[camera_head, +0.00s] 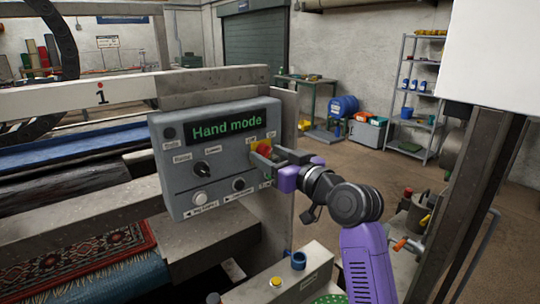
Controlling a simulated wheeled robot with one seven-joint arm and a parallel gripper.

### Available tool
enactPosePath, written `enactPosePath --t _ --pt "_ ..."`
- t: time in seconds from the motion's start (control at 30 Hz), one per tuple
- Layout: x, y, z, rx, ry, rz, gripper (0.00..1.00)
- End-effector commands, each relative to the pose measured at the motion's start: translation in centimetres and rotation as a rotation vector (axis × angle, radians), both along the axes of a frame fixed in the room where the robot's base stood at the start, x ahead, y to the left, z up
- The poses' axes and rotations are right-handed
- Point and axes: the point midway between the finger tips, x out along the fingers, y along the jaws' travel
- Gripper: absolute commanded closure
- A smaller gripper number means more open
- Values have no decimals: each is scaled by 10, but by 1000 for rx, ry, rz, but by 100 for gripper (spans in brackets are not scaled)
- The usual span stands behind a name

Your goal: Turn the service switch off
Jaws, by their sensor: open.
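A grey control panel (220,165) stands left of centre in the head view, its lit display (225,126) reading "Hand mode" in green. A yellow and red switch (261,144), which looks like the service switch, sits at the panel's right side with small labels above it. My gripper (264,162) is open, its fingers pointing left at this switch and covering its lower part. I cannot tell whether the fingers touch the switch or which way its handle is turned.
The panel also has a black selector knob (202,168), a white button (201,198) and a dark button (238,184). A patterned rug (95,255) lies in the machine at lower left. A box with a yellow button (276,282) is below. A grey post stands at right.

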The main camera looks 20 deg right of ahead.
Motion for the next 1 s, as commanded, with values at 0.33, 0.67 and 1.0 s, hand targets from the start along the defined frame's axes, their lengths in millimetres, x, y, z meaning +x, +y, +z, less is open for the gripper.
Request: enactPosePath --t 0.33,0.67,1.0 --pt "0 0 0 0 0 0 98" --pt "0 -1 -1 -29 -11 -1 100" --pt "0 -2 -4 -225 -76 -2 100"
